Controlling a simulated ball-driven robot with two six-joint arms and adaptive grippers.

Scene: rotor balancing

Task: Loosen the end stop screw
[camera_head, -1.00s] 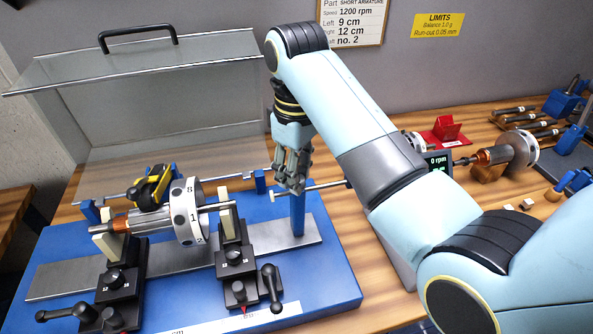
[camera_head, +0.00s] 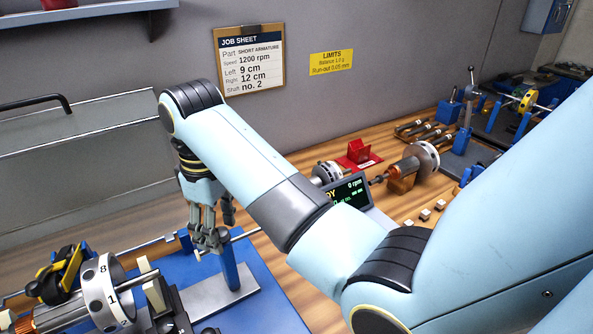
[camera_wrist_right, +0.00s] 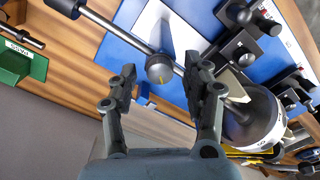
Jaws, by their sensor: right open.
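The end stop is a blue post (camera_head: 229,266) with a thin metal rod (camera_head: 245,235) across its top, at the right end of the balancing stand. In the right wrist view a round grey screw head (camera_wrist_right: 159,69) with a yellow mark lies on the line of the rod (camera_wrist_right: 115,31). My right gripper (camera_head: 208,242) points down at the post's top. In the wrist view its open fingers (camera_wrist_right: 162,88) stand either side of the screw head, apart from it. Contact cannot be told in the head view, where the fingers hide the screw head. My left gripper is not in view.
The white numbered rotor (camera_head: 106,292) sits on the stand beside the post. A clear guard (camera_head: 90,150) stands behind it. A display (camera_head: 350,192) reading 0 rpm, a red holder (camera_head: 358,155) and another rotor (camera_head: 410,168) are to the right.

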